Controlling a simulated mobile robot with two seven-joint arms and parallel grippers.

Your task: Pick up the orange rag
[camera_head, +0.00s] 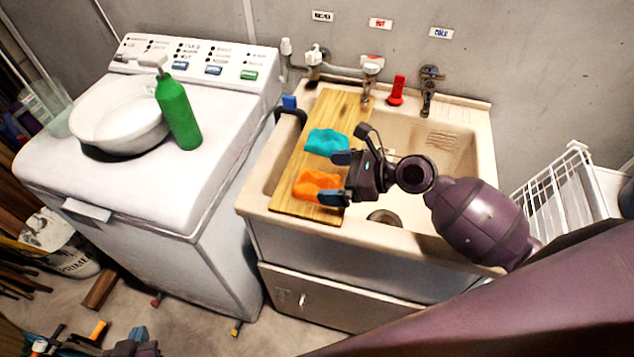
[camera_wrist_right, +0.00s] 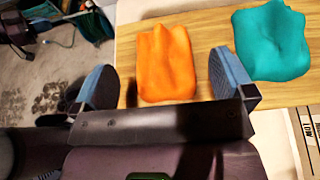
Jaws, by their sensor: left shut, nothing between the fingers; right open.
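The orange rag (camera_head: 315,184) lies crumpled on a wooden board (camera_head: 322,118) that sits across the left part of the sink. In the right wrist view the orange rag (camera_wrist_right: 166,62) shows between the two blue fingertips. My right gripper (camera_head: 338,177) is open and empty, just to the right of the rag in the head view. I cannot tell how far above the board its fingers are. My left gripper (camera_head: 132,344) shows in part at the bottom left edge of the head view, shut and empty, far from the rag.
A teal rag (camera_head: 326,142) lies on the board just behind the orange one. The sink basin (camera_head: 405,137) opens to the right. A washer (camera_head: 215,110) at left carries a white bowl (camera_head: 118,120) and green bottle (camera_head: 178,112). A white wire rack (camera_head: 565,190) stands at right.

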